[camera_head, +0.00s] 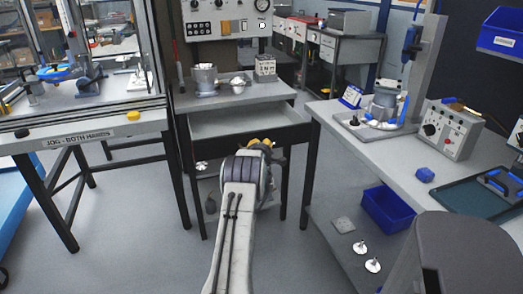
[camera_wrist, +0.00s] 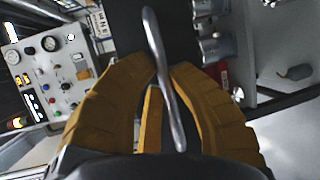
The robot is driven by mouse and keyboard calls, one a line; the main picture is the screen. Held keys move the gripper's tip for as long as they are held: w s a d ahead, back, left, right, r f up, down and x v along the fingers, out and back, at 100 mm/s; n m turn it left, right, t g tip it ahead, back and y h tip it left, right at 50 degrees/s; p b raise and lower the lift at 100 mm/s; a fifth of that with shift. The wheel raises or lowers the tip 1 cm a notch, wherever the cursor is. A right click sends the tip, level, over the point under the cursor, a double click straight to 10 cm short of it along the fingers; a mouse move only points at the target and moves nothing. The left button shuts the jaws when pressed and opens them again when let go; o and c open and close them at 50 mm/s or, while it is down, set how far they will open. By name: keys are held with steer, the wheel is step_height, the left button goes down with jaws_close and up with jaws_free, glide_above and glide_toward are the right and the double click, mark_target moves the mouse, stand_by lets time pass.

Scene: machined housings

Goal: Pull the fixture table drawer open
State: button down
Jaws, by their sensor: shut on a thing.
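The fixture table (camera_head: 275,91) stands ahead in the head view. Its drawer (camera_head: 243,122) sticks out toward me, with its pale, bare inside showing below the tabletop. My gripper (camera_head: 261,146) is at the drawer's dark front, partly hidden by my own wrist. In the wrist view, the yellow-brown fingers of my gripper (camera_wrist: 166,66) are on either side of a metal bar handle (camera_wrist: 153,30) and shut on it. The handle is hidden in the head view. A dark surface behind it in the wrist view looks like the drawer front.
A bench (camera_head: 332,110) with a press stand and a control box (camera_head: 450,128) is close on the right. A blue bin (camera_head: 387,208) sits on its lower shelf. A guarded station (camera_head: 95,123) stands on the left. Grey floor (camera_head: 140,220) is clear at front left.

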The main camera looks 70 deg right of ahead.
steer(key=shift+s+a+f, duration=0.1)
steer(key=shift+a+f, duration=0.05)
steer(key=shift+a, duration=0.1)
steer(key=c, duration=1.1)
jaws_free()
steer(key=shift+v, duration=5.95)
